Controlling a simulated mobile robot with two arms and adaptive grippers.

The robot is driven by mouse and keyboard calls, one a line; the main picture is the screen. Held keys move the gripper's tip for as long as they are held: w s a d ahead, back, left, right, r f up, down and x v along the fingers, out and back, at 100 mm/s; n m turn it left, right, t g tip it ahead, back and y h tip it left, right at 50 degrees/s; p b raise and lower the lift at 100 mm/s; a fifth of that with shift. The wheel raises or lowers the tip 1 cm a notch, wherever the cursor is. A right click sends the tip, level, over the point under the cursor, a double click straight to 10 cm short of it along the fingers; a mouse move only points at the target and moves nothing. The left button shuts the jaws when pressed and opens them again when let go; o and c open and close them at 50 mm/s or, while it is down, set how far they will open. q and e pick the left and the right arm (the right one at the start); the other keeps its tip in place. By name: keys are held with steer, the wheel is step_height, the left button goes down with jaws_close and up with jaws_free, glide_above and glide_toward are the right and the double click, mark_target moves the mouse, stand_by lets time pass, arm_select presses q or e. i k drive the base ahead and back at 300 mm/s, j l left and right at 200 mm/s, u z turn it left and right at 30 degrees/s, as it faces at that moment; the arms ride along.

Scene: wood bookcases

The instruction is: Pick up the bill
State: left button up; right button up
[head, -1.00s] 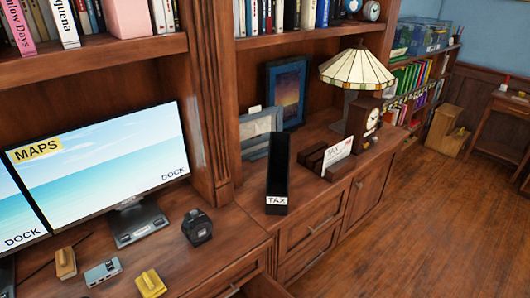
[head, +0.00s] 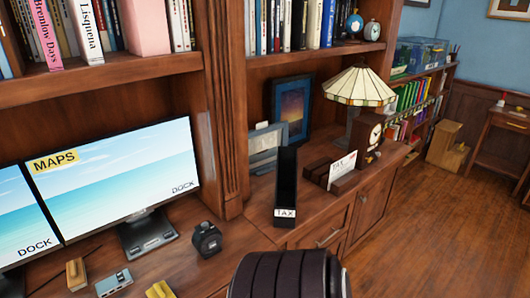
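A white bill marked TAX with red print (head: 344,163) stands tilted in a dark wooden letter holder (head: 318,174). The holder sits on the lower cabinet top (head: 280,240), right of the middle of the head view. A tall black box labelled TAX (head: 286,190) stands just left of the holder. No fingertips of my left or right gripper show in view.
A dark ribbed rounded shape fills the bottom middle; I cannot tell what it is. A lamp (head: 358,86) and a wooden clock (head: 369,134) stand behind the bill. Monitors (head: 120,180) and a black device (head: 206,240) are at left. Wooden floor (head: 450,220) is clear at right.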

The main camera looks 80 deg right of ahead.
mark_target(340, 168)
steer(key=u, duration=0.45)
steer(key=k+u, duration=0.15)
steer(key=u, duration=0.3)
steer(key=k+u, duration=0.1)
steer(key=u, duration=0.75)
steer(key=k+j+u, duration=0.1)
steer(key=k+j, duration=0.15)
steer(key=k, duration=0.25)
steer(key=k+j+u, duration=0.1)
steer(key=k+j, duration=0.2)
steer(key=k, duration=0.2)
steer(key=k+j+u, duration=0.1)
steer(key=k+j, duration=0.25)
steer(key=k+u, duration=0.25)
steer(key=u, duration=0.15)
steer(key=k+u, duration=0.25)
steer(key=u, duration=0.2)
steer(key=k+u, duration=0.25)
steer(key=u, duration=0.15)
steer(key=k+j+u, duration=0.2)
steer(key=u, duration=0.2)
steer(key=k+u, duration=0.1)
steer(key=u, duration=0.3)
steer(key=k+u, duration=0.1)
steer(key=u, duration=0.35)
steer(key=k+u, duration=0.1)
steer(key=u, duration=0.7)
steer(key=k+j+u, duration=0.15)
steer(key=u, duration=2.25)
